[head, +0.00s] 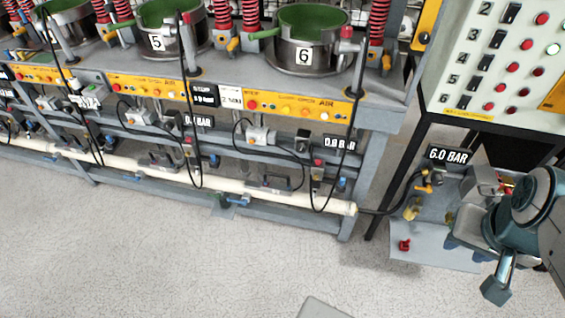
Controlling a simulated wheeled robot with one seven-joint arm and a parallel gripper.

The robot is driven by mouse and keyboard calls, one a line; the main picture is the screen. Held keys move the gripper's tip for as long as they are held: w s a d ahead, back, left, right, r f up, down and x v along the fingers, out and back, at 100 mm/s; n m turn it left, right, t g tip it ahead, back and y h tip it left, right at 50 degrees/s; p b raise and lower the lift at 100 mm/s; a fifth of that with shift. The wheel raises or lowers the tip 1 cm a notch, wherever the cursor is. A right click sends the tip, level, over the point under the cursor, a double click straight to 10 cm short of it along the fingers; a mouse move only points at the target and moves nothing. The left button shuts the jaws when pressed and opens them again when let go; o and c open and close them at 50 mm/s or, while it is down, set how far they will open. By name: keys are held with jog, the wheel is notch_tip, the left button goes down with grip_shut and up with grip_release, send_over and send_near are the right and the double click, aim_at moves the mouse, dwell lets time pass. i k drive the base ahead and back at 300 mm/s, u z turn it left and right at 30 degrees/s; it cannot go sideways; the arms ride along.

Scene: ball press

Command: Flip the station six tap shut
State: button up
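The station six pot (303,57), a steel ring with a green inside and a "6" label, stands at the right end of the grey bench. Below it, near a "0.0 BAR" display (340,143), a small blue handle (342,184) sits just above the cream pipe. A red-topped fitting (347,33) and a green lever (266,33) flank the pot. I cannot tell for sure which of these is the station six tap. My arm (525,225) is at the lower right, well apart from the bench fittings. My fingers cannot be made out clearly.
The grey bench (385,98) ends at a corner post. The cream pipe (250,190) runs low along it, with black hoses hanging in front. A button panel (500,60) stands at the right, with a "6.0 BAR" display (448,155) below.

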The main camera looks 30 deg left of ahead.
aim_at(244, 202)
jog(key=z, duration=0.15)
jog(key=i, duration=0.3)
jog(key=u, duration=2.15)
